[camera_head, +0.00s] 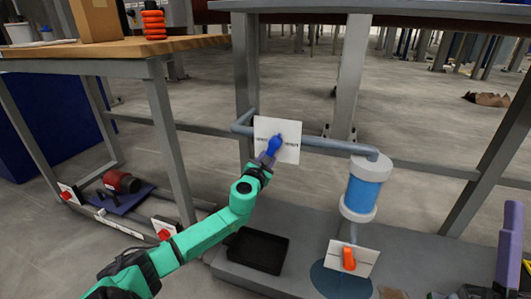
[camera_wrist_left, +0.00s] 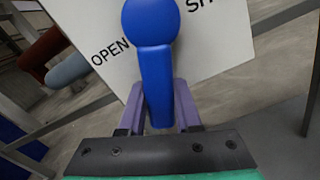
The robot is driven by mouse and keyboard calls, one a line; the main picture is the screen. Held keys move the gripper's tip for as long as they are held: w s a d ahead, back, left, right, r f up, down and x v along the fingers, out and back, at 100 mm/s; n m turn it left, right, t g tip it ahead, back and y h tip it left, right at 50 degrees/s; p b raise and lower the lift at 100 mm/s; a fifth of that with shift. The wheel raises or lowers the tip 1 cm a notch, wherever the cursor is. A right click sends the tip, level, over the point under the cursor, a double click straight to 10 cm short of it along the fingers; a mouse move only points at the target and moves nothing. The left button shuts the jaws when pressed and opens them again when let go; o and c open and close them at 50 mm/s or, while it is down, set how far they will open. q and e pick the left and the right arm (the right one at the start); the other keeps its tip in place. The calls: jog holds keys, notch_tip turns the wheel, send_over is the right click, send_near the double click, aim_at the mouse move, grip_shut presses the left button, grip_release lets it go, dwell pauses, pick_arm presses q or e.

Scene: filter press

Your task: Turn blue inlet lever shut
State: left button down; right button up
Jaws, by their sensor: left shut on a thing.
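The blue inlet lever (camera_head: 274,146) is on a white plate (camera_head: 289,153) on the grey pipe. In the left wrist view the blue lever (camera_wrist_left: 155,75) has a round hub at the top and its handle runs down between my fingers. The plate (camera_wrist_left: 105,25) reads OPEN at left and SH, partly cut off, at right. My left gripper (camera_head: 265,160) is shut on the handle; its purple fingers (camera_wrist_left: 158,108) flank it. In the head view the handle hangs from the hub, tilted to the lower left. A purple part (camera_head: 510,245) at the right edge may be my right gripper; its jaws are unclear.
A blue-and-white filter cylinder (camera_head: 363,188) stands right of the plate. Below it is an orange lever (camera_head: 348,259) on a white plate. A black tray (camera_head: 257,250) sits on the grey base. Table legs (camera_head: 170,140) stand to the left of my arm.

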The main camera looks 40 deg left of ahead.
notch_tip(320, 180, down, 20)
jog(key=w+a+f+m+g+h+p, duration=0.1)
jog(key=w+a+m+g+h+p, duration=0.15)
jog(key=g, duration=0.35)
pick_arm(q)
jog(key=w+d+r+n, duration=0.1)
jog(key=d+n, duration=0.5)
jog(key=n, duration=0.7)
jog(key=shift+w+d+r+n, duration=0.15)
jog(key=shift+w+d+n, duration=0.2)
jog(key=shift+w, duration=0.35)
jog(key=c, duration=0.9)
grip_release()
jog(key=p+v, duration=0.2)
jog(key=v, duration=1.2)
jog(key=shift+s+d+p, duration=0.2)
jog(key=shift+s+p, duration=0.1)
jog(key=shift+p, duration=0.05)
pick_arm(e)
jog(key=s+a+f+g+h, duration=0.1)
jog(key=s+f+g, duration=0.3)
jog(key=f, duration=0.5)
jog(key=s+f+g+h, duration=0.1)
jog(key=s+f+g, duration=0.3)
jog(key=s+f, duration=0.4)
notch_tip(320, 180, down, 2)
jog(key=shift+s+a+f+m, duration=0.15)
jog(key=shift+s+a+m, duration=0.15)
jog(key=shift+a+m, duration=0.05)
